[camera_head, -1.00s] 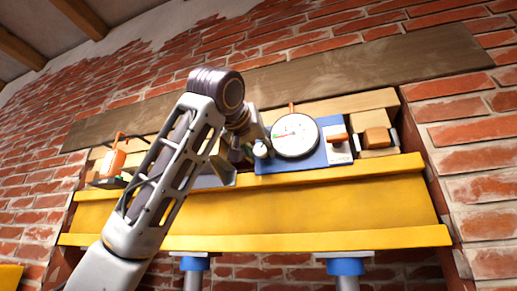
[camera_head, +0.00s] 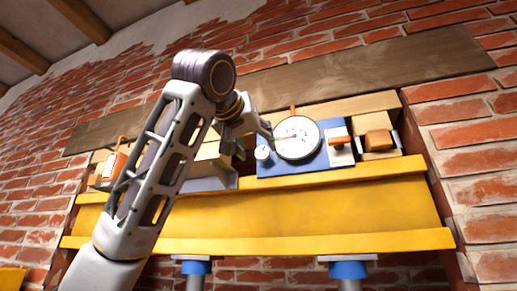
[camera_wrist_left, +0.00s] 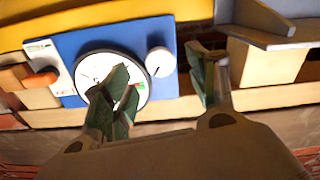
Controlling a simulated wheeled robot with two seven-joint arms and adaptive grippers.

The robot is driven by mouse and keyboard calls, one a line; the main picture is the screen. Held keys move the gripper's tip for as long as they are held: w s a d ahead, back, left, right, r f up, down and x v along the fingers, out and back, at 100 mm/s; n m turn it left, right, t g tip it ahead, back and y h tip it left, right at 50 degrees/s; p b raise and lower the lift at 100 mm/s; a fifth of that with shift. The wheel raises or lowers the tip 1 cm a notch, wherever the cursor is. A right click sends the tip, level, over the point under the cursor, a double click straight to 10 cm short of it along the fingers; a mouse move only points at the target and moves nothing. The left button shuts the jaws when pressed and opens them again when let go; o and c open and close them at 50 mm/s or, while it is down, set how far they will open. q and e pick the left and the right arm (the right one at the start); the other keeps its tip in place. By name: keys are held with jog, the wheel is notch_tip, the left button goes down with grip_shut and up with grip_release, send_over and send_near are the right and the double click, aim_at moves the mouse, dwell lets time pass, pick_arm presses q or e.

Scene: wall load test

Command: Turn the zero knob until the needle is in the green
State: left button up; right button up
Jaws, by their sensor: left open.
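The gauge (camera_head: 297,138) is a round white dial on a blue panel (camera_head: 292,168). It also shows in the left wrist view (camera_wrist_left: 90,68), partly hidden behind a finger. The knob (camera_head: 263,153) is small, round and white, left of the gauge; in the left wrist view the knob (camera_wrist_left: 160,62) has a dark mark. My left gripper (camera_head: 255,140) is open and empty beside the knob, apart from it. In the left wrist view its fingers (camera_wrist_left: 158,88) are spread either side below the knob. Green and red marks show at the dial's edge; the needle's exact reading is too small to tell.
The panel stands on a yellow beam (camera_head: 280,211) over blue-topped props (camera_head: 348,268). A grey bracket (camera_head: 212,180) is left of the panel. Brick wall surrounds it.

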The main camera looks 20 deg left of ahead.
pick_arm(q)
jog(key=s, duration=0.7)
jog(key=shift+s+a, duration=0.15)
jog(key=shift+s, duration=0.25)
dwell(0.3)
